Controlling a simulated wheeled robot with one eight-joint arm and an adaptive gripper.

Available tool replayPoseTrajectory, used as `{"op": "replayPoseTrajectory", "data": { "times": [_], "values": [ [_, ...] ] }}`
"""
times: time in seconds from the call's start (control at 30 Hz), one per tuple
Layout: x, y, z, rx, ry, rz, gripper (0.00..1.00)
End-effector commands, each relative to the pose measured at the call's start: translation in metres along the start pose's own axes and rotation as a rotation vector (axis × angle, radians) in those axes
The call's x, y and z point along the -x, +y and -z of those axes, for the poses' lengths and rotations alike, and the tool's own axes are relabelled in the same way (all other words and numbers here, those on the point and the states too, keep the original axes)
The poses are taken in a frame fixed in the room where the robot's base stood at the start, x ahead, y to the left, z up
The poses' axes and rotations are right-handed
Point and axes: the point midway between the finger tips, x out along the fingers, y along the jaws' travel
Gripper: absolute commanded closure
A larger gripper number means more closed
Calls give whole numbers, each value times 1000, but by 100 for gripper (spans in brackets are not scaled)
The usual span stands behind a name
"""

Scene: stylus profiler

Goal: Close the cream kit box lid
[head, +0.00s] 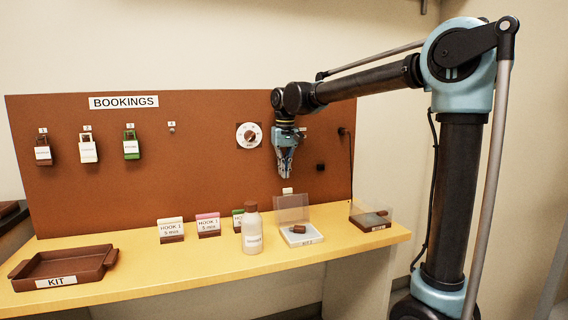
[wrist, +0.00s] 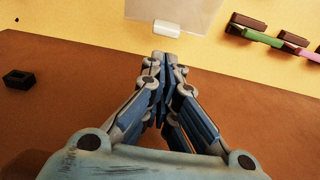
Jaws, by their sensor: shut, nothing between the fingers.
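The cream kit box (head: 300,240) stands on the yellow bench with a small brown item inside. Its clear lid (head: 291,209) stands open, roughly upright at the box's back edge, with a cream tab (head: 287,190) on its top edge. In the wrist view the lid (wrist: 178,10) and its tab (wrist: 167,27) show at the top, just beyond my fingertips. My gripper (head: 284,176) points down above the lid, near the board. In the wrist view my gripper (wrist: 162,60) has its fingers together with nothing between them. It looks apart from the tab.
A white bottle (head: 252,232) stands just left of the box, with several label cards (head: 208,224) beyond it. A brown box (head: 370,226) with a clear raised lid is at right. A KIT tray (head: 92,262) is far left. The board (head: 200,180) rises behind.

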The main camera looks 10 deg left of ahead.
Motion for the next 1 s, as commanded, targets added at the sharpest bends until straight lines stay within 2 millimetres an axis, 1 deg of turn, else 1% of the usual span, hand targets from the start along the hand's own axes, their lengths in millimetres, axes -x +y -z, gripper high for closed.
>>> {"op": "replayPoseTrajectory", "data": {
  "times": [0.03, 0.1, 0.2, 0.33, 0.47, 0.8, 1.0],
  "values": [
    [-9, 1, 0, -1, 0, 0, 100],
    [-18, 1, 0, -1, 0, 0, 100],
    [-29, 1, 0, -2, 0, 0, 100],
    [-38, 1, 0, -2, 0, 0, 100],
    [-41, 1, 0, -2, 0, 0, 100],
    [-41, 1, 0, -1, 2, 0, 100],
    [-38, -9, -4, 12, 27, 1, 100]
  ]
}}
